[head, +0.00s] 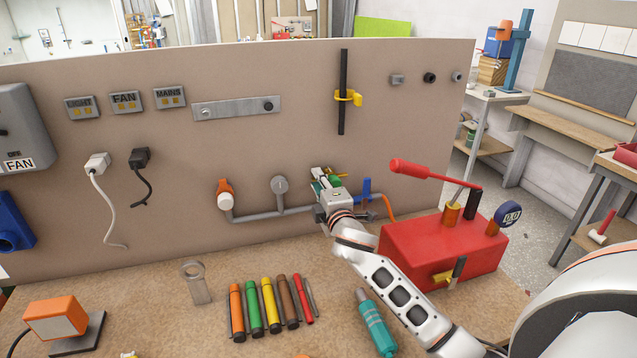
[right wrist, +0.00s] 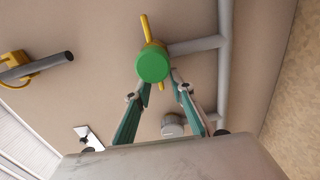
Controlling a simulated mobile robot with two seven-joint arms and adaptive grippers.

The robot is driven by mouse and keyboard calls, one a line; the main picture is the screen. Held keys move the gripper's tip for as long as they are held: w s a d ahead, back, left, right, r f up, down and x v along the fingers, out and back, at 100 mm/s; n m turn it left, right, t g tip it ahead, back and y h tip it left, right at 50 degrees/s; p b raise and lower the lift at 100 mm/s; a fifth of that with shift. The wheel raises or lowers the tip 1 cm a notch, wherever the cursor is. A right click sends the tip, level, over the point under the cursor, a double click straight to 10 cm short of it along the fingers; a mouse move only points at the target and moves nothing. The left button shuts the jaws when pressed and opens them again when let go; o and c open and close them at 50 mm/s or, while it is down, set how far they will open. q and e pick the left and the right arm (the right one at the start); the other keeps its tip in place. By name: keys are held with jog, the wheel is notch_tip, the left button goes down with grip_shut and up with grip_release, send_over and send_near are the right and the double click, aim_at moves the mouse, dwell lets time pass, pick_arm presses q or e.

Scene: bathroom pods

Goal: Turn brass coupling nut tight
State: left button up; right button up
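My right gripper (head: 322,182) is at the pipe run on the beige panel. In the right wrist view its two teal fingers (right wrist: 162,82) stand apart, with their tips close to a round green cap (right wrist: 153,65) that has a yellow bar behind it. I cannot tell whether the tips touch the cap. No brass coupling nut can be made out for certain; the gripper hides part of the pipe run in the head view. A brass-coloured fitting (head: 452,213) stands on top of the red box (head: 425,248). My left gripper is not in view.
A grey pipe (head: 256,216) carries an orange valve (head: 224,190) left of the gripper; a blue valve (head: 367,190) is close on its right. A red-handled lever (head: 430,174) rises above the red box. Coloured cylinders (head: 270,305) and a teal tool (head: 376,322) lie on the bench.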

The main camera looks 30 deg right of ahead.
jog(key=v, duration=1.2)
dwell(0.6)
